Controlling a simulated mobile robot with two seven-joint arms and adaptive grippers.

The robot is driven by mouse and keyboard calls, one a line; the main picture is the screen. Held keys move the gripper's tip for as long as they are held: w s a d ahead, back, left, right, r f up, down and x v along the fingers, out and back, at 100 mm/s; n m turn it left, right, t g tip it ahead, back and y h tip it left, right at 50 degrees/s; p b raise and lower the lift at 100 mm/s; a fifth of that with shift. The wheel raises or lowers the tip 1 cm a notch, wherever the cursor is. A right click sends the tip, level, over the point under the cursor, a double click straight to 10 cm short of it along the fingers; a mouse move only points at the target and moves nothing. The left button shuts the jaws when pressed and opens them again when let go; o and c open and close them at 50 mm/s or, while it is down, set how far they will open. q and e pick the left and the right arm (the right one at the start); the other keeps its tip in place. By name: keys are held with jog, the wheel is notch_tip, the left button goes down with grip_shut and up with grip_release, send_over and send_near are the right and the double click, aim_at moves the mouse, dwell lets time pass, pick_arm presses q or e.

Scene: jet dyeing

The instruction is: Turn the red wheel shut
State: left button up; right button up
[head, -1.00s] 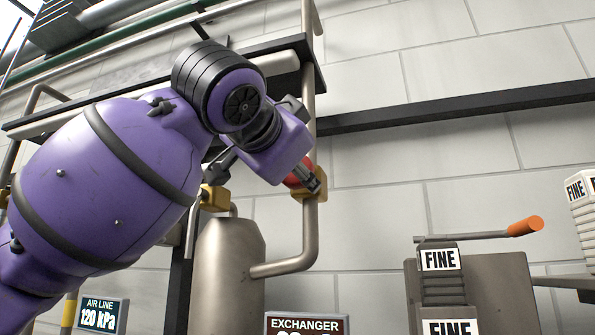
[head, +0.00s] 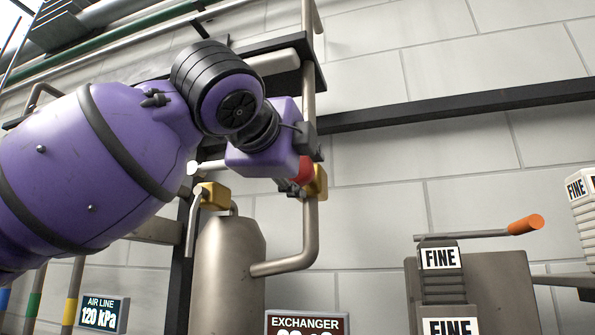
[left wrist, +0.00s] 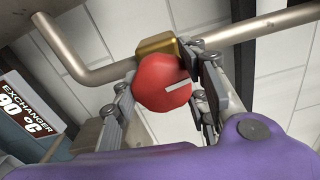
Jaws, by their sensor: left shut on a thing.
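The red wheel (left wrist: 162,82) is a round red knob with a pale bar mark, on a brass valve body (left wrist: 157,46) on a steel pipe. In the left wrist view it sits between the two fingers of my left gripper (left wrist: 160,92), which is shut on it. In the head view the red wheel (head: 303,172) is partly hidden by my left gripper (head: 297,187), with the brass body (head: 319,180) behind it. My right gripper is not in view.
A steel tank (head: 228,265) stands below, joined by a bent pipe (head: 285,266). A second yellow valve (head: 213,196) with a lever is left of the wheel. An EXCHANGER sign (head: 305,324) and an AIR LINE sign (head: 103,314) are lower. An orange-handled crank (head: 524,225) is at right.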

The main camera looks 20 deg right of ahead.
pick_arm(q)
jog(key=shift+d+f+m, duration=0.1)
jog(key=shift+f+m, duration=0.15)
jog(key=shift+m, duration=0.65)
jog(key=shift+w+f, duration=0.1)
jog(key=o, duration=1.1)
jog(key=shift+o, duration=0.2)
jog(key=shift+r, duration=0.2)
jog(key=shift+s, duration=0.25)
jog(key=v, duration=1.1)
jog(key=shift+s+a, duration=0.25)
jog(key=shift+a, duration=0.1)
